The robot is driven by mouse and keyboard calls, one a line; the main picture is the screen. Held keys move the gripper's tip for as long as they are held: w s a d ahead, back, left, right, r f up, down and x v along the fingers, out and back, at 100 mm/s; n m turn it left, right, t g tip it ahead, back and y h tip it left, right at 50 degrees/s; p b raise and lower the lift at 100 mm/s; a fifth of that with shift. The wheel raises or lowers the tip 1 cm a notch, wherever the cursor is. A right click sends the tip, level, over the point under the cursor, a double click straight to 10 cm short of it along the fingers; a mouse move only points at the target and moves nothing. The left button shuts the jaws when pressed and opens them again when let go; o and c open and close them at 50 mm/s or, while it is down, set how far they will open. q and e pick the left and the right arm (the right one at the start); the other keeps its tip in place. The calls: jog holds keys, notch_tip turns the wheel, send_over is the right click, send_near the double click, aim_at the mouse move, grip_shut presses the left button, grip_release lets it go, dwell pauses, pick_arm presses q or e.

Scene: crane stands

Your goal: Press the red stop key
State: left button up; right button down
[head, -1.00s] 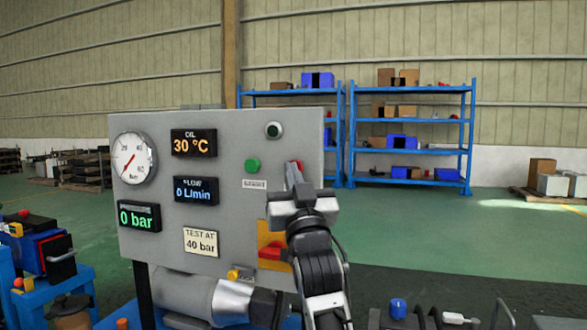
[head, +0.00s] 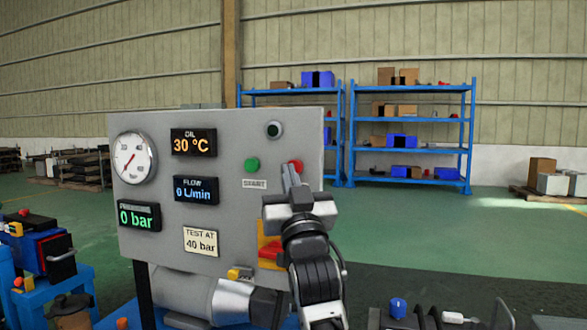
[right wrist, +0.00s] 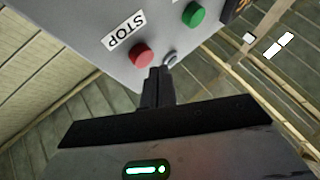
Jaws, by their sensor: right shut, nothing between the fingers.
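The red stop key (head: 297,166) is a round button on the right part of the grey panel (head: 150,235). My right gripper (head: 290,175) is shut and empty, with its fingertips in front of the panel just below and left of the key, partly covering it in the head view. In the right wrist view the red key (right wrist: 141,56) is beside the STOP label (right wrist: 124,35). The shut fingertips (right wrist: 158,72) are just below and right of it there; I cannot tell whether they touch the panel. My left gripper is not in view.
The green start button (head: 251,165) is left of the red key, above its START label (head: 255,184). Displays and a gauge (head: 134,158) fill the left.

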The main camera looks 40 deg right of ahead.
jog(key=a, duration=0.1)
jog(key=s+a, duration=0.1)
jog(key=a, duration=0.1)
jog(key=s+a, duration=0.1)
jog(key=shift+s+a, duration=0.15)
jog(key=shift+a, duration=0.05)
dwell(0.9)
jog(key=w+a+f+n+g+y, duration=0.15)
jog(key=a+f+n+y, duration=0.35)
jog(key=f, duration=0.9)
jog(key=w+a+f+n+g+y, duration=0.1)
jog(key=a+f+n+g+y, duration=0.1)
jog(key=a+f+y, duration=0.8)
jog(key=s+a+f+g+y, duration=0.1)
jog(key=s+a+f+g, duration=0.2)
jog(key=s+f, duration=0.5)
jog(key=s+a+f+n+g, duration=0.1)
jog(key=s+a+f+g, duration=0.3)
jog(key=f, duration=1.2)
jog(key=s+a, duration=0.1)
jog(key=s, duration=0.3)
jog(key=shift+s+a+f+y+p, duration=0.2)
jog(key=shift+s+y+p, duration=0.1)
jog(key=shift+y, duration=0.1)
